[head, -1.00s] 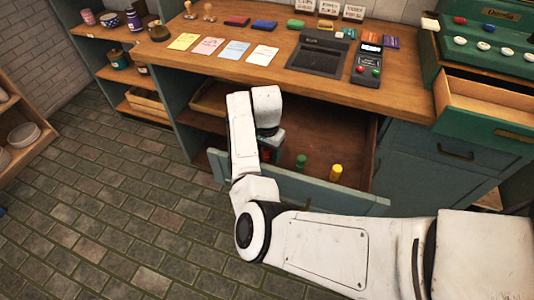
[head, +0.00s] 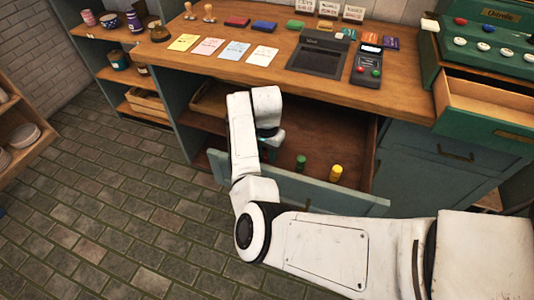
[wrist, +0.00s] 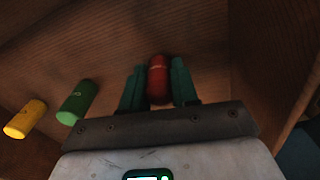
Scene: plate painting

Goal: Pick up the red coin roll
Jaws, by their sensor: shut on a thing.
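The red coin roll (wrist: 158,80) is in the wrist view, between the two teal fingers of my gripper (wrist: 159,88), with a finger against each side. My gripper is shut on it inside the open drawer. In the head view my gripper (head: 268,145) is mostly hidden behind my own arm, and the red roll cannot be made out there. A green coin roll (wrist: 77,102) and a yellow coin roll (wrist: 26,119) lie to the left in the wrist view. In the head view the green roll (head: 300,162) and the yellow roll (head: 336,173) are to the right of my gripper.
The open drawer's front panel (head: 345,197) and side wall (wrist: 276,60) border my gripper. The wooden counter (head: 215,65) above holds coloured cards, stamp pads and a black card terminal (head: 367,66). A green cash register (head: 490,75) with an open drawer stands at right.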

